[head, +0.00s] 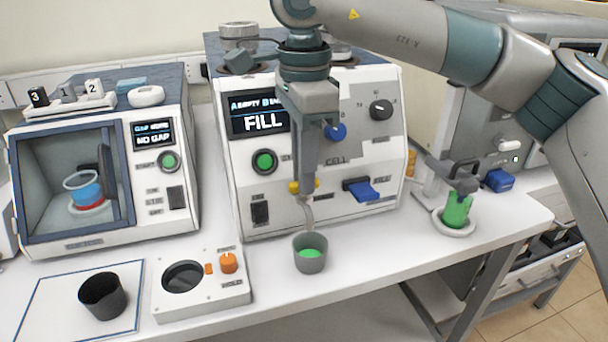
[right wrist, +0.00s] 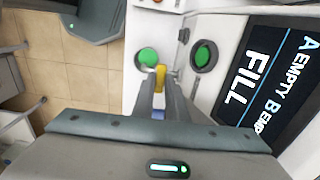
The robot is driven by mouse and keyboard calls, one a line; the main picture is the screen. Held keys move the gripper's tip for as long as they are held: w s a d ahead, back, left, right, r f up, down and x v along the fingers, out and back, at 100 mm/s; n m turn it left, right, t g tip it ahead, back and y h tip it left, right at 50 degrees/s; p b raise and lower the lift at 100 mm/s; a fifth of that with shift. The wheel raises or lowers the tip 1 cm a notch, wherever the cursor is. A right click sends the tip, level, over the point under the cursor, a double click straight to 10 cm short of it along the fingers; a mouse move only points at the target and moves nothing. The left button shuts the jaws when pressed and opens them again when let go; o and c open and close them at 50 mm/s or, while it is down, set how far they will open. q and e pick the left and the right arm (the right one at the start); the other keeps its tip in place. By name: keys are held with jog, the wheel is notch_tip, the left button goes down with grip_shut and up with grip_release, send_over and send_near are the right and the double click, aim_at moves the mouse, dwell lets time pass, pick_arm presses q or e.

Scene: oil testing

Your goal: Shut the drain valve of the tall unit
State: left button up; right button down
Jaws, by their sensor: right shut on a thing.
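The tall unit (head: 345,160) stands at the middle of the bench, with a screen reading FILL (head: 264,122). Its yellow drain valve handle (head: 293,187) is low on the front, above a bent spout (head: 307,212). My right gripper (head: 306,190) reaches down in front of the unit and hides part of the handle. In the right wrist view the yellow handle (right wrist: 160,76) lies between the fingertips (right wrist: 161,80), which are shut on it. A grey beaker (head: 310,254) with green liquid stands under the spout. My left gripper is out of view.
A blue lever (head: 362,191) and a blue knob (head: 336,131) are close to my right gripper on the unit's front. A chamber unit (head: 100,170) stands at left. A black cup (head: 103,296) and a white device (head: 200,288) with an orange knob are in front.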

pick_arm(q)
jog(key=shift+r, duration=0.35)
pick_arm(e)
jog(key=c, duration=1.8)
grip_release()
jog(key=shift+o, duration=0.2)
jog(key=shift+r, duration=0.15)
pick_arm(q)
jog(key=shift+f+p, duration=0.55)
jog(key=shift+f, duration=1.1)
pick_arm(e)
notch_tip(320, 180, up, 17)
